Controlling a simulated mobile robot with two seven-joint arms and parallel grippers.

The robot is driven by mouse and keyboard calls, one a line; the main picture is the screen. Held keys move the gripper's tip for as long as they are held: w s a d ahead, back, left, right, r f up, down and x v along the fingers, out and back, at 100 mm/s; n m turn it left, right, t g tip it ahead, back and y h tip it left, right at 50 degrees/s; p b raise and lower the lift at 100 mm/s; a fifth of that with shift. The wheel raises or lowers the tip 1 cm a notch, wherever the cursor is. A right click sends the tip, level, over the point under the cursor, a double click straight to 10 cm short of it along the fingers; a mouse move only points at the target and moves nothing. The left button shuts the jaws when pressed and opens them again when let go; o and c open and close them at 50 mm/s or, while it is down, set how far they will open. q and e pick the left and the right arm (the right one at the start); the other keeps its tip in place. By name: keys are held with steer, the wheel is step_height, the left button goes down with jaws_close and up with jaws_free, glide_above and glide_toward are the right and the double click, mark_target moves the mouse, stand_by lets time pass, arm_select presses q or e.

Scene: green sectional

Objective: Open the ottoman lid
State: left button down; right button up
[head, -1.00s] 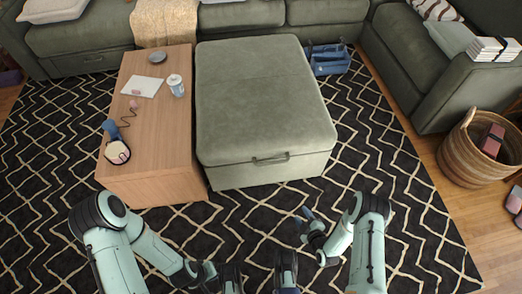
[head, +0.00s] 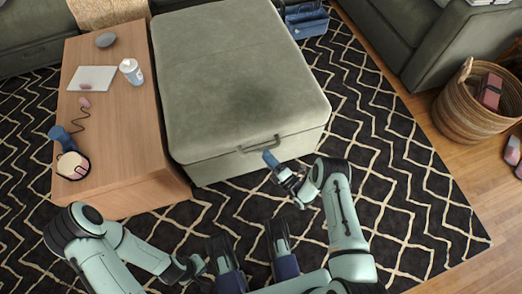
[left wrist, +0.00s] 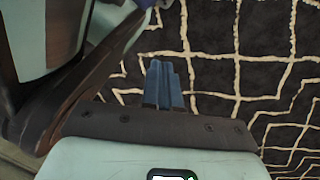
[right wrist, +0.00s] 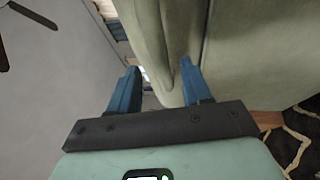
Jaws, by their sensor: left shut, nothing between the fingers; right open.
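The ottoman (head: 235,75) is a large grey-green upholstered block in the head view, with its lid down. A dark bar handle (head: 260,144) sits on its front, near the lid's edge. My right gripper (head: 268,158) is open just in front of the handle. In the right wrist view its blue fingers (right wrist: 160,85) are apart, with the ottoman's green fabric (right wrist: 240,50) close in front; I cannot tell whether they touch it. My left gripper (left wrist: 160,62) is shut and empty above the rug, away from the ottoman.
A wooden table (head: 118,130) stands close along the ottoman's left side, holding a cup (head: 131,71), a paper and small items. A wicker basket (head: 455,110) stands at right. A blue caddy (head: 306,20) lies behind. Patterned rug (head: 395,190) is clear at right.

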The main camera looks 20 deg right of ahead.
mark_target(261, 150)
arm_select(q)
steer(key=shift+s+a+f+g+b, duration=0.1)
steer(key=shift+s+f+g+b, duration=0.15)
steer(key=shift+s, duration=0.4)
steer(key=shift+s+a+f+g+b, duration=0.15)
steer(key=shift+s+f+b, duration=0.15)
steer(key=shift+s, duration=0.3)
arm_select(e)
steer(key=shift+x, duration=2.2)
arm_select(q)
steer(key=shift+d, duration=0.1)
